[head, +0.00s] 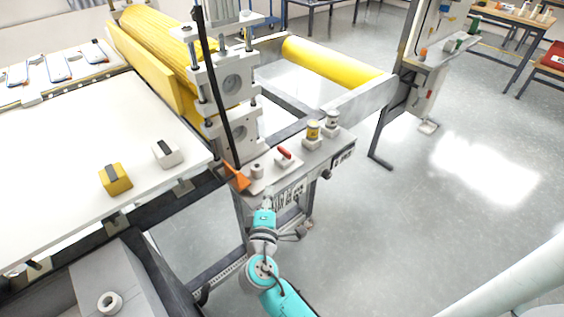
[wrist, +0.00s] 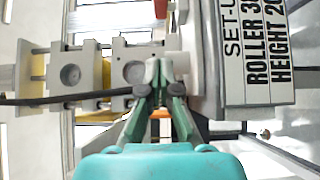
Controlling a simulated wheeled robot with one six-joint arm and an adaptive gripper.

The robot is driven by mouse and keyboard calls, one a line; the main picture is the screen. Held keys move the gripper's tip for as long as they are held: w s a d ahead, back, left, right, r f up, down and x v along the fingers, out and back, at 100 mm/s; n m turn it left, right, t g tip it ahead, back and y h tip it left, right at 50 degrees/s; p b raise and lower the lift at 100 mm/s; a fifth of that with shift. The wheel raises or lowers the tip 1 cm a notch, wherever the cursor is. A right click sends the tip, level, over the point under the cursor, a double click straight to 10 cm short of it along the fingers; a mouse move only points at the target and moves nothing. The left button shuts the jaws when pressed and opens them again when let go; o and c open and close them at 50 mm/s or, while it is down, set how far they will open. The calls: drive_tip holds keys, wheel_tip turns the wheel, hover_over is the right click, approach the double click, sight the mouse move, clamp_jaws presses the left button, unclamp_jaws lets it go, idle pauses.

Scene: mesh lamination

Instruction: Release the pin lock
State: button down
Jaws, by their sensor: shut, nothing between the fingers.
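My gripper (head: 267,203) is at the near edge of the roller machine's grey control shelf (head: 302,161), below a small grey knob (head: 257,171) and a red handle (head: 284,153). In the wrist view its green fingers (wrist: 159,82) are shut, with their tips close to a pale grey part (wrist: 152,70); I cannot tell whether they touch it. I cannot tell for sure which fitting is the pin lock. An orange wedge-shaped piece (head: 237,178) is left of the grey knob, and it shows partly behind the fingers in the wrist view.
A long black bar (head: 219,85) slants across the grey roller blocks (head: 230,85). A yellow knob (head: 313,131) and another grey knob (head: 332,120) stand farther along the shelf. The white table (head: 70,150) holds a yellow block (head: 115,179). Open floor (head: 430,220) lies right.

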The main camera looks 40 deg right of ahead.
sight(284, 154)
drive_tip(key=shift+w, duration=0.1)
drive_tip(key=x, duration=0.9)
drive_tip(key=shift+d, duration=0.2)
drive_tip(key=d, duration=0.3)
drive_tip(key=shift+w+d, duration=0.15)
drive_tip(key=shift+w, duration=0.15)
drive_tip(key=shift+d, duration=0.5)
